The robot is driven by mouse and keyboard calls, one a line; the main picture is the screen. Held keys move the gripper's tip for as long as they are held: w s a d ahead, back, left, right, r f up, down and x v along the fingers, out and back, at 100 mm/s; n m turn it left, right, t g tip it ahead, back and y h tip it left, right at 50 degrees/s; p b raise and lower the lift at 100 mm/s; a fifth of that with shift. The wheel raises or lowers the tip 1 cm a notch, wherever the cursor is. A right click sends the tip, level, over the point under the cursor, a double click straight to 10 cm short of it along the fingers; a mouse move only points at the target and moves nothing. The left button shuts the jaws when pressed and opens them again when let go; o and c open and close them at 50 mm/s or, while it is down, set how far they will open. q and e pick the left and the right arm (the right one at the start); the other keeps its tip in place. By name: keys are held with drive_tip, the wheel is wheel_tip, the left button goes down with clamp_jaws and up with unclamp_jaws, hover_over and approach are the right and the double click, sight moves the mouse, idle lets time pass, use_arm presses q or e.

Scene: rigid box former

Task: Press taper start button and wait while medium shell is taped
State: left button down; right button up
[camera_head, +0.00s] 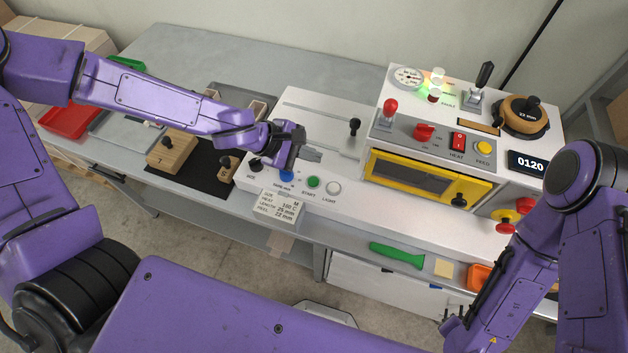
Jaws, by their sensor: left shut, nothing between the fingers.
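The white taper machine (330,118) stands on the bench, with a green START button (313,182) on its front strip between a blue button (286,175) and a white LIGHT button (333,188). My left gripper (312,155) is shut and empty, in the picture just above the START button; I cannot tell whether it touches the machine. My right gripper (451,316) is low at the right, partly hidden by my arm, and its opening is unclear. I cannot make out the medium shell.
A yellow-framed window (425,178), a display reading 0120 (529,164) and a brown tape roll (524,115) are on the machine's right block. A settings card (279,208) hangs in front. Wooden blocks (172,150) lie on a dark mat. A green-handled tool (397,255) lies lower right.

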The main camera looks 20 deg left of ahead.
use_arm(q)
drive_tip(key=b, duration=0.6)
hover_over(310, 182)
wheel_tip(310, 182, down, 7)
drive_tip(key=shift+r, duration=0.2)
drive_tip(key=shift+f, duration=0.45)
drive_tip(key=shift+f+b, duration=0.1)
drive_tip(key=shift+b, duration=0.25)
idle(0.6)
drive_tip(key=shift+f, duration=0.35)
drive_tip(key=shift+f+b, duration=0.4)
drive_tip(key=shift+b, duration=0.15)
idle(0.3)
idle(0.4)
drive_tip(key=shift+r+p, duration=0.85)
drive_tip(key=shift+p, duration=0.15)
